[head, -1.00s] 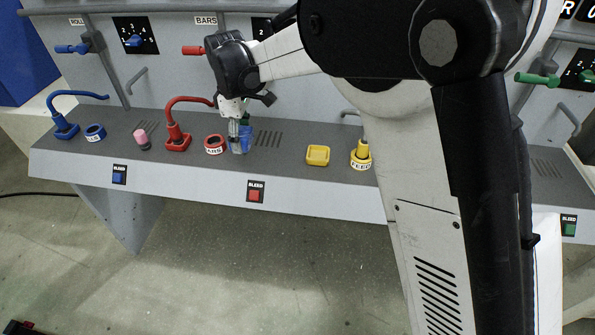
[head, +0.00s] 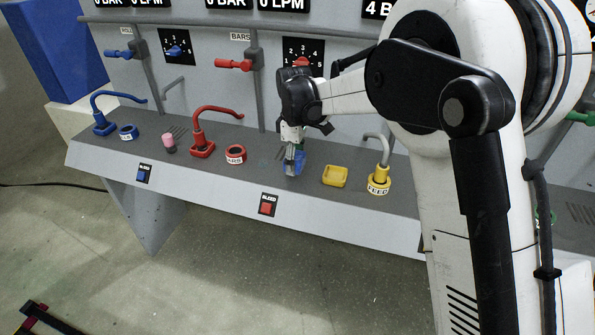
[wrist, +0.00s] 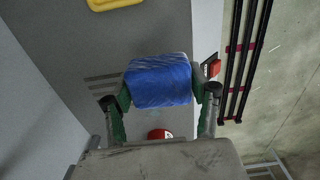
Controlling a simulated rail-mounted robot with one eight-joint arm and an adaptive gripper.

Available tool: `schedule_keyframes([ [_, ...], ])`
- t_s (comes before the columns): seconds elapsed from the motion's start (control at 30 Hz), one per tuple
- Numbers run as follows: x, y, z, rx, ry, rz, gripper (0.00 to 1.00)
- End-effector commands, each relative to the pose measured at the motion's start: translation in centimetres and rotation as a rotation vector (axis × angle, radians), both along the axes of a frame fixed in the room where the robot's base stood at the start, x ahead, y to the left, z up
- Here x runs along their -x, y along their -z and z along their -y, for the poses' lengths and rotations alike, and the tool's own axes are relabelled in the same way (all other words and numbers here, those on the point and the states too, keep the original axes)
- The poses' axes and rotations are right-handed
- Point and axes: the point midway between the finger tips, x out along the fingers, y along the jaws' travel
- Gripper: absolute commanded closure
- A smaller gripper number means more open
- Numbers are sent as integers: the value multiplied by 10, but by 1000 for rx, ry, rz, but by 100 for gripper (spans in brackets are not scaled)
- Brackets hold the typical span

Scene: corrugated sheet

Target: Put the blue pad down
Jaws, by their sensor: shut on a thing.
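The blue pad (head: 299,163) is a small block between the fingers of my gripper (head: 294,160), over the grey shelf of the panel. In the wrist view the pad (wrist: 160,80) fills the space between the two green-and-grey fingertips (wrist: 160,95), and they are shut on its sides. In the head view the gripper points down, between the red ring (head: 236,154) and the yellow square tray (head: 335,176). Whether the pad's underside touches the shelf, I cannot tell.
The grey shelf (head: 215,180) also bears a yellow feed ring with a hose (head: 379,185), a red hose base (head: 201,148), a pink-topped piece (head: 169,143), a blue ring (head: 128,131) and a blue hose base (head: 104,126). A red bleed button (head: 267,208) is on the front edge.

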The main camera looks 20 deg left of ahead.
Motion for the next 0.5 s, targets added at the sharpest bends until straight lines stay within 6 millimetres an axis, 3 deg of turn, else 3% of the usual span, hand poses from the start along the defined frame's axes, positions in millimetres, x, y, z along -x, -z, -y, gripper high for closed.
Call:
schedule_keyframes([
  [0.23, -7, 11, 6, 0, -1, 0, 79],
  [0.5, -7, 44, 5, 0, -1, 0, 79],
])
